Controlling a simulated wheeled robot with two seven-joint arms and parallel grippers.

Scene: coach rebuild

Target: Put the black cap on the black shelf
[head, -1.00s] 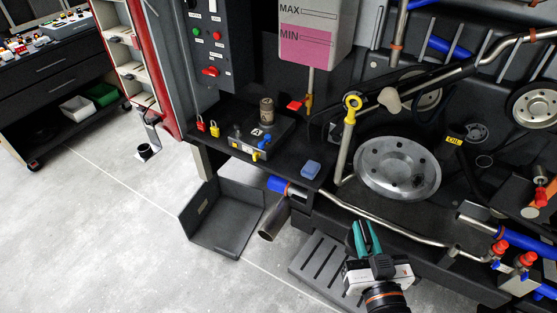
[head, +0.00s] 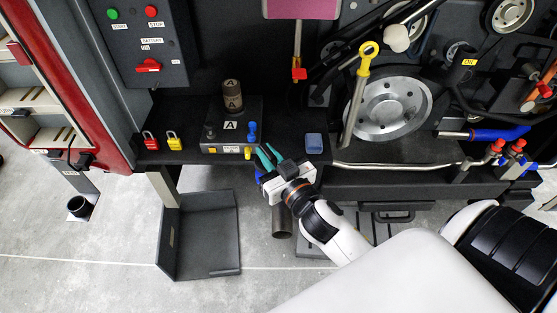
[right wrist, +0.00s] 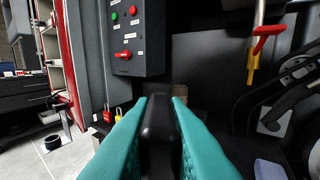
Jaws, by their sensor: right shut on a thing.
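My right gripper (head: 267,154), with teal fingers, is at the front edge of the black shelf (head: 182,152), near the box marked A. In the right wrist view its fingers (right wrist: 160,105) are shut on a dark, rounded thing, which appears to be the black cap (right wrist: 160,122). The fingers hide its sides. In the head view I cannot make the cap out clearly between the fingers. My left gripper is not in view.
On the shelf stand a red padlock (head: 150,140), a yellow padlock (head: 173,141), a black box (head: 222,112) with a brown cylinder (head: 232,95) on it, and a blue block (head: 314,143). A bare strip lies between the box and block. An open black tray (head: 208,235) is below.

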